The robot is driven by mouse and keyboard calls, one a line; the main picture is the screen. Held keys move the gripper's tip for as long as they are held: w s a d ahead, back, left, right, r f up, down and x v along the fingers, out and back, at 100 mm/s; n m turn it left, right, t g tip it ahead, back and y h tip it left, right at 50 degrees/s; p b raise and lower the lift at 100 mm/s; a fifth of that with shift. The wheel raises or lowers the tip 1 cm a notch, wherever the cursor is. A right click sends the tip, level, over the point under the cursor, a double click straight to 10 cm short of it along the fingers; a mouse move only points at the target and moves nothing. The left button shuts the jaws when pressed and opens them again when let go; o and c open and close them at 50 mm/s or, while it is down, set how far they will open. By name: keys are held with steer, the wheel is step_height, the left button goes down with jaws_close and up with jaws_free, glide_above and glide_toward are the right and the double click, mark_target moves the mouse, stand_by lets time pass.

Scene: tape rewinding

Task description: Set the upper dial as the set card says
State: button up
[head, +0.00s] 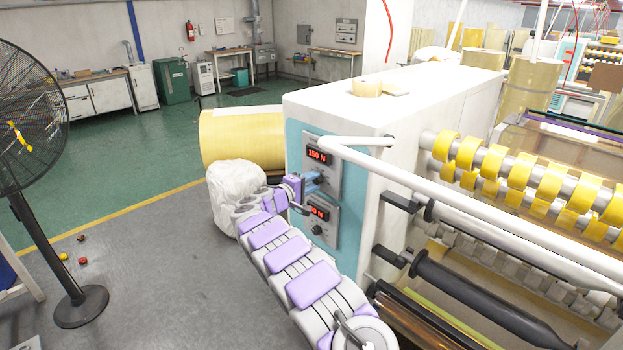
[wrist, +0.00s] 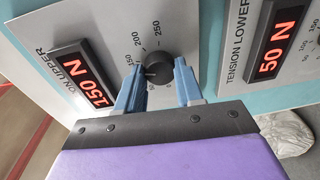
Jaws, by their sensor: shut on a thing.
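The upper dial (wrist: 157,70) is a round black knob on a grey panel in the wrist view, with printed numbers 150, 200 and 250 beside it. My gripper (wrist: 159,82) has its two blue fingers on either side of the dial and is shut on it. The upper tension display (wrist: 85,80) reads 150 N in red; it also reads 150 N in the head view (head: 317,155). In the head view my gripper (head: 309,185) reaches the upper panel and hides most of the dial. I cannot make out a set card in either view.
The lower tension display (wrist: 275,54) reads 50 N, with the lower dial (head: 317,230) below it in the head view. A white bag (head: 235,185) stands beside the arm. A white rail (head: 440,185) runs right of the panels. A fan (head: 30,130) stands left on open floor.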

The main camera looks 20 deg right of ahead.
steer(key=shift+f+n+g+p, duration=0.2)
steer(key=shift+n+p, duration=1)
steer(key=shift+n, duration=0.4)
steer(key=shift+f+n+g+p, duration=0.1)
steer(key=shift+n+g+p, duration=0.1)
steer(key=shift+n+p, duration=1.2)
steer(key=shift+n, duration=0.3)
steer(key=o, duration=0.8)
steer(key=shift+w, duration=0.2)
steer(key=shift+o, duration=1.2)
steer(key=shift+r, duration=0.1)
steer(key=shift+s+r, duration=0.1)
steer(key=shift+a, duration=0.15)
steer(key=v, duration=1.7)
